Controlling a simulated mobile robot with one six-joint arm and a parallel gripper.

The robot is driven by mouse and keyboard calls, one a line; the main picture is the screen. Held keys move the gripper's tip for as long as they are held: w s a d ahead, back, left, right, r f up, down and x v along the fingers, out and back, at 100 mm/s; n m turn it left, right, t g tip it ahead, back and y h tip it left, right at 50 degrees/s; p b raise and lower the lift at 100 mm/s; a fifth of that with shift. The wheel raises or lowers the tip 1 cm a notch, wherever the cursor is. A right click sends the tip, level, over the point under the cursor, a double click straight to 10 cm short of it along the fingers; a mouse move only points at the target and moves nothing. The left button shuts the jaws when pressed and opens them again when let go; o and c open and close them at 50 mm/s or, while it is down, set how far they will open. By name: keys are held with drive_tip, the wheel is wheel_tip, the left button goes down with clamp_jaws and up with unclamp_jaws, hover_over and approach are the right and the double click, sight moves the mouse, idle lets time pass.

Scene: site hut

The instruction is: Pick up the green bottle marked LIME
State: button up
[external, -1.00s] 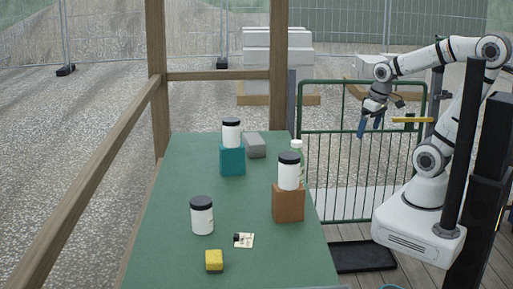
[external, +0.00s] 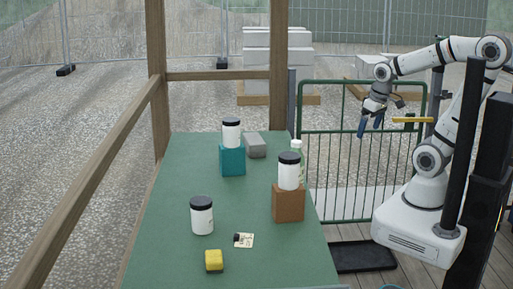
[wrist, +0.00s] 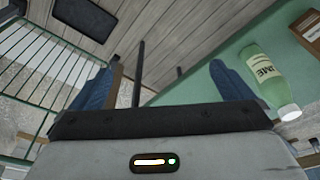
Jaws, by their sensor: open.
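The green bottle marked LIME (wrist: 266,76) shows at the right of the wrist view, with a pale label and a white cap. In the external view the bottle (external: 298,149) stands on the green table, partly hidden behind a white jar and a brown block. My gripper (external: 371,126) is to the right of the table, above the level of its top and apart from the bottle. Its two blue fingers are spread and empty. In the wrist view my gripper (wrist: 152,80) has the bottle just right of its right finger, not between the fingers.
On the table (external: 165,240), a black-lidded jar (external: 289,175) sits on a brown block (external: 288,204), another jar (external: 231,133) on a teal block (external: 232,161). A green fence (external: 345,170) stands behind.

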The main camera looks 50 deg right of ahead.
drive_tip(key=shift+c, duration=0.6)
drive_tip(key=c, duration=0.4)
drive_tip(key=m+g+p, duration=0.3)
drive_tip(key=m+p, duration=0.4)
approach(296, 141)
drive_tip(key=f, duration=0.5)
drive_tip(key=shift+s+f, duration=0.25)
drive_tip(key=shift+f, duration=0.15)
drive_tip(key=shift+a+f, duration=0.1)
drive_tip(key=shift+f, duration=0.15)
drive_tip(key=shift+f+p, duration=0.5)
drive_tip(key=shift+f, duration=3.2)
